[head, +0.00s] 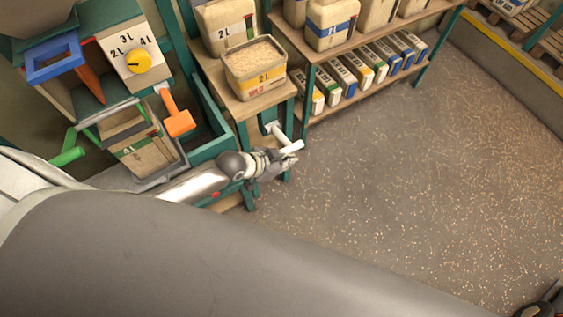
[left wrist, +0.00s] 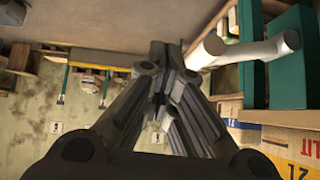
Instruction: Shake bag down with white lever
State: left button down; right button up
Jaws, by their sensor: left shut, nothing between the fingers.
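The white lever (head: 290,147) sticks out at the front of the bench, with a white handle. It also shows large at the upper right of the left wrist view (left wrist: 242,52). My left gripper (head: 284,163) is just below the handle; its fingers are together with nothing between them. In the left wrist view the shut fingertips (left wrist: 160,58) are left of the lever's end, and I cannot tell whether they touch it. The open paper bag (head: 138,152), marked 4L, sits upright in the frame under the hopper. A dark part of my right gripper (head: 545,302) shows at the lower right corner; its fingers are unclear.
An orange lever (head: 178,120) and a green lever (head: 68,155) flank the bag. A yellow dial (head: 138,62) is above. Shelves with bags (head: 330,25) are behind. The floor at right is clear.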

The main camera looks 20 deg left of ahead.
pick_arm(q)
jog(key=shift+s+a+r, duration=0.15)
jog(key=shift+s+r, duration=0.4)
jog(key=shift+s, duration=0.05)
jog(key=shift+s+a+r, duration=0.15)
jog(key=shift+s+r, duration=0.4)
